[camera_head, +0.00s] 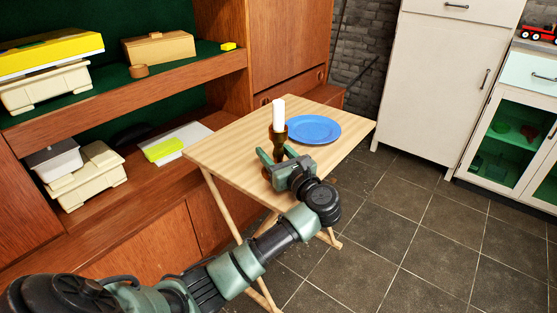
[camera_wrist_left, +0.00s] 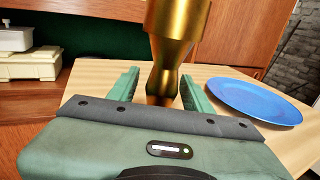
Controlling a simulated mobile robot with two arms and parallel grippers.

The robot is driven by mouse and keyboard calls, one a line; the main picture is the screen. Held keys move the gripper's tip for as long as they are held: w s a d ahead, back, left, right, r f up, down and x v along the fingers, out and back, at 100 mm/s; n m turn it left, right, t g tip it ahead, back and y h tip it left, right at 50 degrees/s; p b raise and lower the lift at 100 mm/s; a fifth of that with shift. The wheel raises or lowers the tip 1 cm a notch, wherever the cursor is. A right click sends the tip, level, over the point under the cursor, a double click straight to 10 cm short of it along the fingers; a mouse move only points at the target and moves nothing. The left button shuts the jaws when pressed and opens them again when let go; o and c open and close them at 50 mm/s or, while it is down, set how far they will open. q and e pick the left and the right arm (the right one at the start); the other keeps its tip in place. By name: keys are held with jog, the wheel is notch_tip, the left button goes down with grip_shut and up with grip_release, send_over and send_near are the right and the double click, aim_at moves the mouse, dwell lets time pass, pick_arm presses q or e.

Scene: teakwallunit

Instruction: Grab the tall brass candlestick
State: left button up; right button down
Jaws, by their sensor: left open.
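The tall brass candlestick (camera_head: 279,136) stands upright on the folding wooden table (camera_head: 225,146), with a white candle (camera_head: 279,112) in its top. In the left wrist view the golden candlestick (camera_wrist_left: 174,55) rises just beyond my left gripper. My left gripper (camera_head: 274,155) is open, with its two green fingers (camera_wrist_left: 160,86) on either side of the candlestick's narrow stem. A gap shows between the stem and the fingers. The candlestick's foot is hidden behind the gripper body. My right gripper is not in view.
A blue plate (camera_head: 314,129) lies on the table just right of the candlestick. A teak wall unit (camera_head: 120,99) with boxes stands behind and left. A white cabinet (camera_head: 440,85) stands at the right. Tiled floor (camera_head: 400,230) is clear at the front right.

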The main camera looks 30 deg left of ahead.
pick_arm(q)
grip_shut()
jog(key=shift+r, duration=0.1)
